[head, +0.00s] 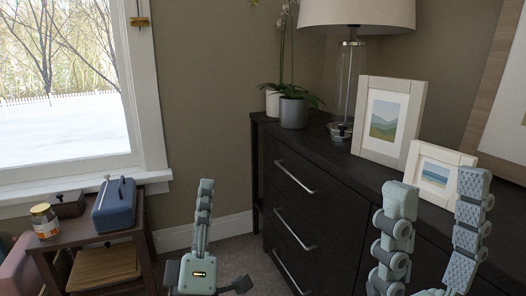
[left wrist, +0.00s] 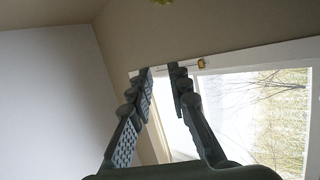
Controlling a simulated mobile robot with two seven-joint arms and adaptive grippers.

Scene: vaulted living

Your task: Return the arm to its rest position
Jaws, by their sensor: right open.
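My left gripper (head: 205,186) points upward in the lower middle of the head view, in front of the wall and left of the dark dresser. In the left wrist view its two fingers (left wrist: 162,72) stand apart with nothing between them; wall and window frame show beyond. My right gripper (head: 437,190) points upward at the lower right of the head view, in front of the dresser. Its two fingers are wide apart and empty. Most of both arms is out of view.
The dark dresser (head: 345,203) holds a lamp (head: 350,80), a potted orchid (head: 293,112) and two picture frames (head: 389,120) (head: 433,176). At left, a small table (head: 80,252) holds a jar (head: 44,222) and a blue box (head: 114,206) below the window (head: 65,85).

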